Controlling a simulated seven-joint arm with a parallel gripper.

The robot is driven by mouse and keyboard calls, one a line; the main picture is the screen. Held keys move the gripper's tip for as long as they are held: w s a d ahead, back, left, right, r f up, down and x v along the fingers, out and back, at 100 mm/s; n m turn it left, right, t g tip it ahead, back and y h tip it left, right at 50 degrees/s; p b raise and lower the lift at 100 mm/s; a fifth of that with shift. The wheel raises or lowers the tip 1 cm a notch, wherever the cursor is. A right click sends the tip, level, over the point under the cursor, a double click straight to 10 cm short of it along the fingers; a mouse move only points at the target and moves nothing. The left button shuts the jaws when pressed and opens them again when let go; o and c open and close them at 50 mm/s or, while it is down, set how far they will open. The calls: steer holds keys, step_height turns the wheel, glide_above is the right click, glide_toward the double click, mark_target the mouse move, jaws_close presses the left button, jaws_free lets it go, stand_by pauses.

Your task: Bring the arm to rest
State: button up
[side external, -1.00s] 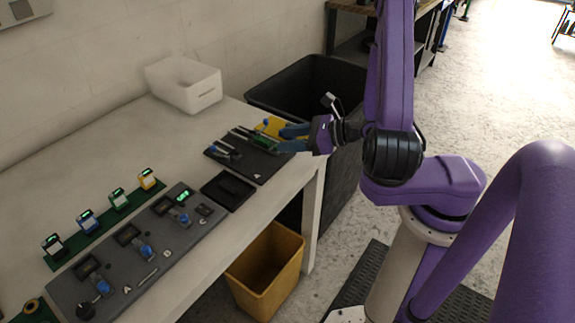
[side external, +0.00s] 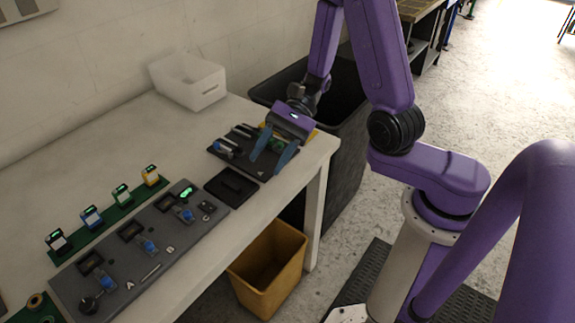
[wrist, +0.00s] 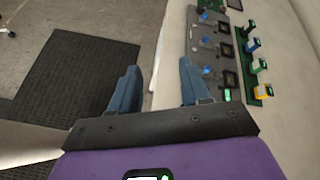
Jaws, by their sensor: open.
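My gripper (side external: 269,150) is open, with its two blue fingers apart and nothing visible between them. In the side view it is over the right end of the white table, above the dark tool tray (side external: 228,150). It hides part of that tray and of a yellow item (side external: 307,131) behind it. In the wrist view the fingers of my gripper (wrist: 160,88) are spread, with the table's edge between them and the floor to the left.
A grey panel (side external: 152,277) with blue parts lies on the table (side external: 120,128), beside a green strip holding several small devices (side external: 90,216). A small black tray (side external: 231,187) is near the front edge.

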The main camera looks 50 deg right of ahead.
steer(key=s+d+r+n+h, duration=0.2)
steer(key=s+n+h, duration=0.4)
steer(key=n, duration=0.7)
steer(key=s+d+r+n+h, duration=0.3)
steer(key=s+n+h, duration=0.3)
steer(key=s+n, duration=0.5)
steer(key=shift+d+r+n+t, duration=0.15)
steer(key=shift+d+n+t, duration=0.15)
steer(key=shift+d+n, duration=0.55)
